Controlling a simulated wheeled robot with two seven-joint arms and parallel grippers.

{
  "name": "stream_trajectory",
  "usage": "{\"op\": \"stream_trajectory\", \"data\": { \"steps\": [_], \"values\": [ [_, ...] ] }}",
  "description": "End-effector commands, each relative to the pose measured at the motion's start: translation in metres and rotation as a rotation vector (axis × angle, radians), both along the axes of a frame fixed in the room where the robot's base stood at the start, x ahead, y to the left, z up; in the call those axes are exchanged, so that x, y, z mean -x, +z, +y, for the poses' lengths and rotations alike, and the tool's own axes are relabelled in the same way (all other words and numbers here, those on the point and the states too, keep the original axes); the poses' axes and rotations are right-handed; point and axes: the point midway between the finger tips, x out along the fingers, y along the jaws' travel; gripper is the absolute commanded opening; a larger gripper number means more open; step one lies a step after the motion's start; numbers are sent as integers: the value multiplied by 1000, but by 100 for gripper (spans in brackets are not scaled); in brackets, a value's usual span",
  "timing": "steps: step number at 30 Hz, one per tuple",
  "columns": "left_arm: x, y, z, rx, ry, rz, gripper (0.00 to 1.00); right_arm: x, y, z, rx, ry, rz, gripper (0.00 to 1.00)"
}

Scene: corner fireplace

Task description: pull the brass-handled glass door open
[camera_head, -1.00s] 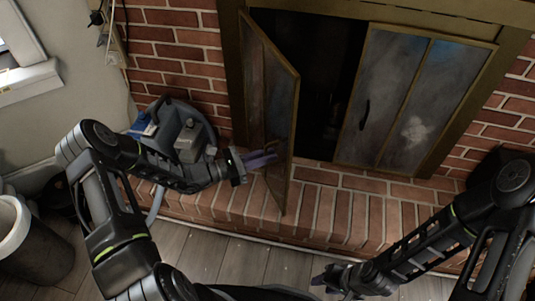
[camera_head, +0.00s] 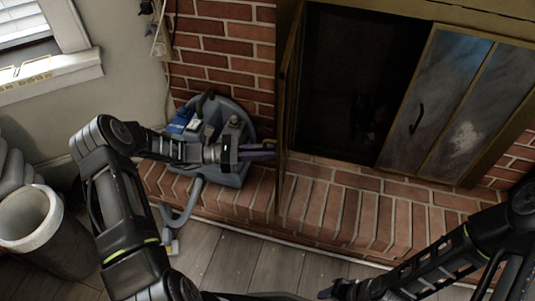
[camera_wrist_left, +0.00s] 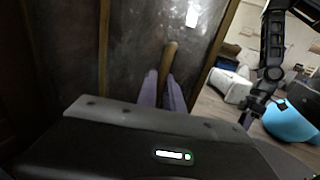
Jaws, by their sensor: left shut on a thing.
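The glass door (camera_head: 290,95) on the left of the fireplace stands swung out and shows almost edge-on in the head view. Its smoky glass (camera_wrist_left: 140,45) and brass frame fill much of the left wrist view. My left gripper (camera_head: 265,151) is at the door's free, lower part. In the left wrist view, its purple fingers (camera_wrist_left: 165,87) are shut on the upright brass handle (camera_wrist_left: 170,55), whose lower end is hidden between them. My right gripper (camera_head: 338,289) is low in the head view, away from the door; its finger opening is unclear.
The dark firebox (camera_head: 335,85) is open beside the closed right-hand glass panels (camera_head: 450,100). A grey-blue vacuum cleaner (camera_head: 235,120) stands behind my left gripper on the brick hearth (camera_head: 340,205). A grey bin (camera_head: 35,225) is at left.

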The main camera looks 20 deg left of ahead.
Motion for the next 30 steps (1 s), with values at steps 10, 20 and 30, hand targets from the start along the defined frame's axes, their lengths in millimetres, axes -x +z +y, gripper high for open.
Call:
{"op": "stream_trajectory", "data": {
  "steps": [10, 20, 30],
  "values": [
    [1, -1, 0, 0, -1, 2, 20, 0, 0, 0, 0, 0, 0, 36],
    [1, 0, 3, -1, 1, 0, 20, 0, 1, 0, 0, 0, 0, 36],
    [19, -1, 47, -1, 6, 0, 20, 0, 3, 0, 0, 1, 0, 36]
  ]
}}
